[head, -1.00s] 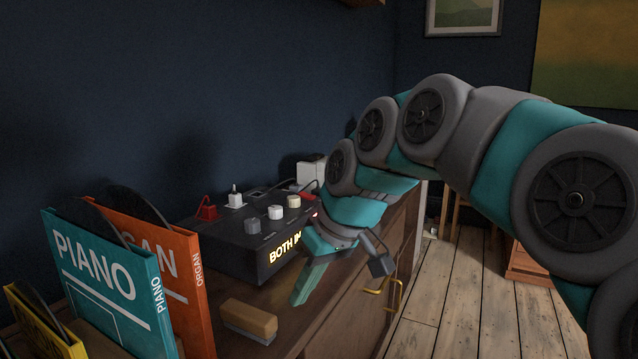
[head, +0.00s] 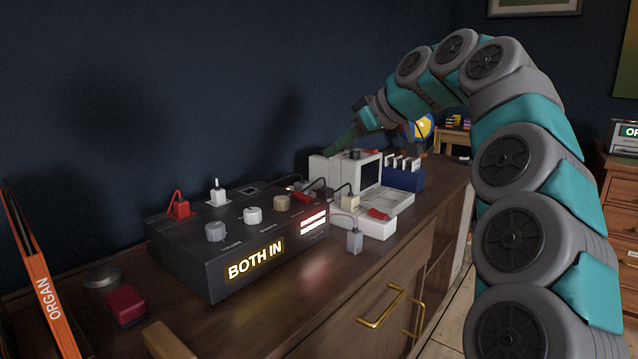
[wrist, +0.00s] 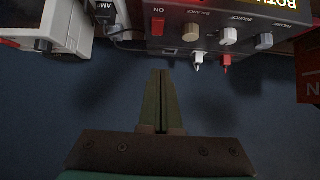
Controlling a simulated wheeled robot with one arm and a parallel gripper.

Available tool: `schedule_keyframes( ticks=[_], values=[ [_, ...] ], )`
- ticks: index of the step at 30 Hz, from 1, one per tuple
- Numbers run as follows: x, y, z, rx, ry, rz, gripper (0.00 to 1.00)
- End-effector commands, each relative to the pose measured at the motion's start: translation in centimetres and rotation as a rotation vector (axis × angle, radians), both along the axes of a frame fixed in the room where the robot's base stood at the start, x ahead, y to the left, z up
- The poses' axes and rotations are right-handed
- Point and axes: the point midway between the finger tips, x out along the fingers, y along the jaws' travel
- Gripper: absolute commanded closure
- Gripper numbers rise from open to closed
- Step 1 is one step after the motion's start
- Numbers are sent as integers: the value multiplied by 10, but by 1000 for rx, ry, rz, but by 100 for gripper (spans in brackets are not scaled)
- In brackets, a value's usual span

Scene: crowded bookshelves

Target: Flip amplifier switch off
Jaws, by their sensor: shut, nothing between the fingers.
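The amplifier is a dark box (head: 205,270) on the wooden cabinet, with a lit "BOTH IN" display and several knobs. In the wrist view it (wrist: 185,15) lies along the top edge, partly cut off. Its red switch (wrist: 158,27) shows there beside the word "ON"; in the head view a small red part (head: 302,187) shows at the box's right side, partly hidden by cables. My gripper (head: 328,151) is shut and empty, raised near the wall behind the white device. Its fingertips (wrist: 161,72) show below the switch in the wrist view, apart from it.
A white device with a dark screen (head: 371,176) stands right of the amplifier, with a blue holder (head: 404,179) behind. A red plug (head: 181,209) and white plug (head: 217,195) stick up at the amplifier's back. Cables run between the devices. An orange "ORGAN" sleeve (head: 42,275) stands at left.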

Motion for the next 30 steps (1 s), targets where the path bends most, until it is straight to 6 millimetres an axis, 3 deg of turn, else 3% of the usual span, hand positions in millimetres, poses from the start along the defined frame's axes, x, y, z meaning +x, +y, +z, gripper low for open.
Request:
schedule_keyframes(
  ticks=[17,30],
  values=[
    [6,1,0,2,-15,2,100],
    [43,50,-46,1,-15,2,100]
  ],
)
